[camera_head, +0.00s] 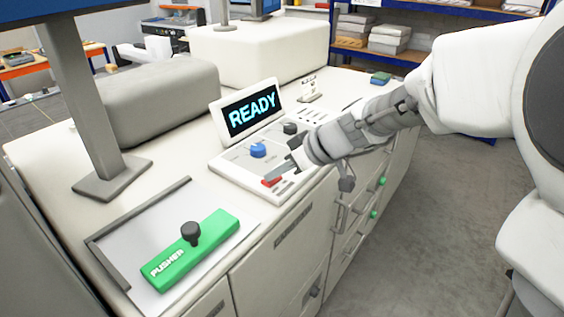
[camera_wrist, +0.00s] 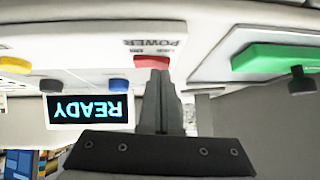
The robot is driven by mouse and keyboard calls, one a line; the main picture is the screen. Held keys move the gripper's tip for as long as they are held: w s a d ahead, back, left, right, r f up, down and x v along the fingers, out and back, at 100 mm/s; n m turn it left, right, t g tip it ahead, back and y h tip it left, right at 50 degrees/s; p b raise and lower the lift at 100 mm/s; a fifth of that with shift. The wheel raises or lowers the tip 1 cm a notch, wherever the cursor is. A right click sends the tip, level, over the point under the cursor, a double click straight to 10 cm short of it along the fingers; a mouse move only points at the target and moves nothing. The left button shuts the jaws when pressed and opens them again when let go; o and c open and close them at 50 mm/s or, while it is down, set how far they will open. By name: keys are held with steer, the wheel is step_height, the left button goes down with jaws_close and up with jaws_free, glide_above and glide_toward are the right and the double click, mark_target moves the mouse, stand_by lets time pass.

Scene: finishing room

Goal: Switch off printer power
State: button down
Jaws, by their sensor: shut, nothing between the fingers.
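The printer control panel (camera_head: 234,167) is a white sloped console on the counter. Its screen (camera_head: 251,109) is lit and reads READY; it shows upside down in the wrist view (camera_wrist: 88,108). The red power switch (camera_head: 270,182) is at the panel's front edge, and in the wrist view the red switch (camera_wrist: 151,62) is beside the word POWER. My gripper (camera_head: 274,177) is shut and empty, with its fingertips (camera_wrist: 157,74) right at the red switch, partly covering it. I cannot tell whether they touch it.
A green pusher (camera_head: 205,247) with a black knob lies on a tray at front left. Drawers with handles are below the counter.

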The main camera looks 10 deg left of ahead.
steer(key=shift+f+b, duration=0.5)
steer(key=shift+b, duration=0.1)
steer(key=shift+s+r, duration=0.1)
steer(key=shift+r, duration=0.2)
steer(key=shift+w+d, duration=0.35)
steer(key=shift+w, duration=0.35)
steer(key=shift+r, duration=0.1)
steer(key=r, duration=0.1)
steer(key=r+p, duration=0.1)
steer(key=r, duration=0.1)
steer(key=r+p, duration=0.1)
steer(key=shift+w+r, duration=0.25)
steer(key=shift+r, duration=0.1)
steer(key=v, duration=0.9)
steer(key=shift+d+b, duration=0.3)
steer(key=shift+d, duration=0.2)
